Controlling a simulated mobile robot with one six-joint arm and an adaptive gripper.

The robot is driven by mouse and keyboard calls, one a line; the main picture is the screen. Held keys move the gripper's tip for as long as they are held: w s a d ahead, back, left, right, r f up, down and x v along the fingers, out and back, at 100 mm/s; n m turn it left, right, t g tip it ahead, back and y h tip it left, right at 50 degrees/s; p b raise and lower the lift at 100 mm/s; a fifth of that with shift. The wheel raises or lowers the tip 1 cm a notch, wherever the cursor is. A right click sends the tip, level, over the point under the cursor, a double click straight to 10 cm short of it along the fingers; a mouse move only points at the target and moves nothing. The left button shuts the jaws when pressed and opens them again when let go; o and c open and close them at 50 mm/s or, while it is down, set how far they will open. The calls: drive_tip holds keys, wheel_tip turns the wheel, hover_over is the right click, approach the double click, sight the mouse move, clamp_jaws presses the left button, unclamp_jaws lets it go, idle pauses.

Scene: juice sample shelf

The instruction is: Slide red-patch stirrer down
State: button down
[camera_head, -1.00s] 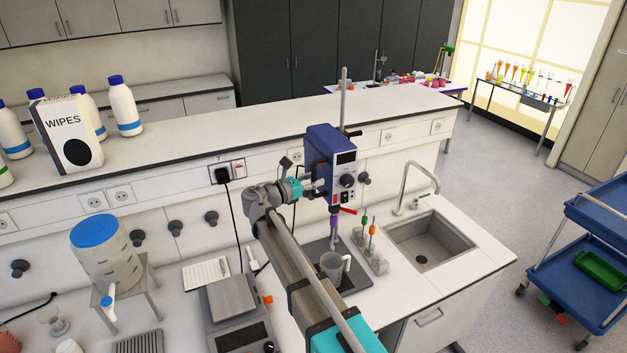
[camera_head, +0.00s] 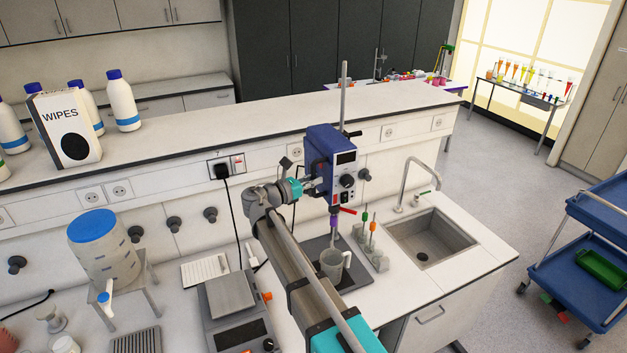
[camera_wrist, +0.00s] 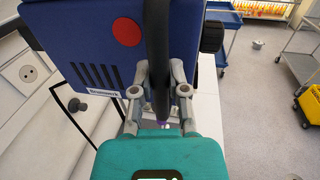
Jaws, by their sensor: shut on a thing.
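The blue stirrer (camera_head: 322,146) sits on an upright metal rod (camera_head: 345,82) on the bench. In the wrist view its blue housing (camera_wrist: 85,60) has a round red patch (camera_wrist: 127,32). My gripper (camera_wrist: 160,76) is shut on the stirrer's black handle (camera_wrist: 157,30), with a finger on either side. In the head view my gripper (camera_head: 308,186) reaches the stirrer's left side. A purple chuck (camera_head: 334,222) hangs below the stirrer, above a grey mug (camera_head: 331,265) on a dark base plate. The stirring tip is hidden.
A rack with green and orange-topped sticks (camera_head: 381,263) stands right of the mug, beside the sink (camera_head: 445,250). A balance (camera_head: 230,298) stands left of my arm. The raised shelf (camera_head: 230,150) runs behind the stirrer.

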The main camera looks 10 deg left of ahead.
wheel_tip(320, 180, down, 15)
drive_tip(key=b, duration=1.4)
drive_tip(key=shift+f, duration=0.15)
drive_tip(key=shift+s+d, duration=0.1)
drive_tip(key=shift+s, duration=0.05)
drive_tip(key=c, duration=0.6)
unclamp_jaws()
drive_tip(key=shift+c, duration=0.2)
drive_tip(key=shift+a, duration=0.2)
drive_tip(key=v, duration=1.1)
drive_tip(key=shift+s+a, duration=0.2)
drive_tip(key=shift+a, duration=0.05)
drive_tip(key=shift+d, duration=0.15)
